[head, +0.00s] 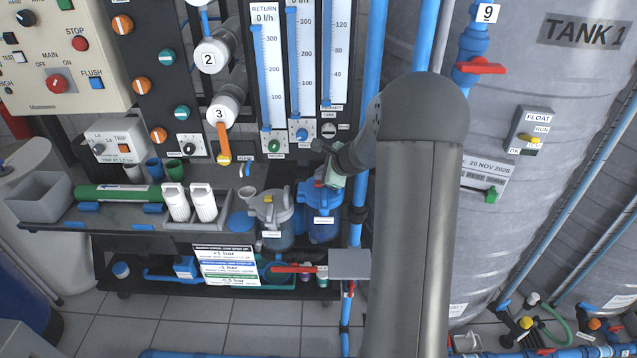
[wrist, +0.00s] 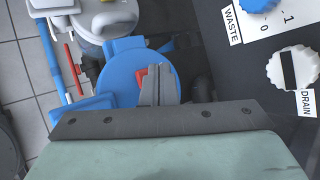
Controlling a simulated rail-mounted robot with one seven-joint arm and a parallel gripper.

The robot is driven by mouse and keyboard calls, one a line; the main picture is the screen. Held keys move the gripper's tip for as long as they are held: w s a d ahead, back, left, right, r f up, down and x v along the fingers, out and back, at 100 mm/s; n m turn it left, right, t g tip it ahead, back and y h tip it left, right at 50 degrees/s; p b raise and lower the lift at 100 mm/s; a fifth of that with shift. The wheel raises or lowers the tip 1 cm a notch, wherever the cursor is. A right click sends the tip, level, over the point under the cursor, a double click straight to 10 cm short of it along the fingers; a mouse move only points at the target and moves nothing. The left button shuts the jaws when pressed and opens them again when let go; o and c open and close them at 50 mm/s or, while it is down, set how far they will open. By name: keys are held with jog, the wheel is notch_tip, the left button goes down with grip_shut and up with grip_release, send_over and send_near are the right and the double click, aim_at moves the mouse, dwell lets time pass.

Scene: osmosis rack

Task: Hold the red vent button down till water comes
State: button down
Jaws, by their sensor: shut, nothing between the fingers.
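The red vent button (wrist: 142,76) sits on the blue round lid (wrist: 118,78) of a filter housing, partly hidden behind my fingers. In the head view the blue filter housing (head: 322,222) stands at the lower middle, with a bit of red on its top. My gripper (wrist: 161,76) is shut and empty, its fingertips over the lid and overlapping the button. I cannot tell if they touch or press it. In the head view my gripper (head: 325,180) is just above the blue housing. I see no water coming out.
A clear-bowled grey-topped housing (head: 272,220) stands close on the left. The panel with the white drain knob (wrist: 293,68) and blue waste knob (wrist: 258,3) is near the gripper. A blue vertical pipe (head: 364,150) runs just right of the housing. A grey tank (head: 500,130) fills the right.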

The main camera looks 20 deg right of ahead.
jog(key=shift+f, duration=0.1)
jog(key=shift+f+b, duration=0.35)
jog(key=shift+b, duration=0.25)
jog(key=shift+f+b, duration=0.5)
jog(key=shift+b, duration=0.05)
dwell(0.6)
jog(key=shift+r, duration=0.1)
dwell(3.4)
jog(key=shift+r+p, duration=0.7)
jog(key=shift+r, duration=0.15)
jog(key=shift+r, duration=0.1)
notch_tip(320, 180, up, 5)
jog(key=p, duration=0.4)
jog(key=shift+a, duration=0.1)
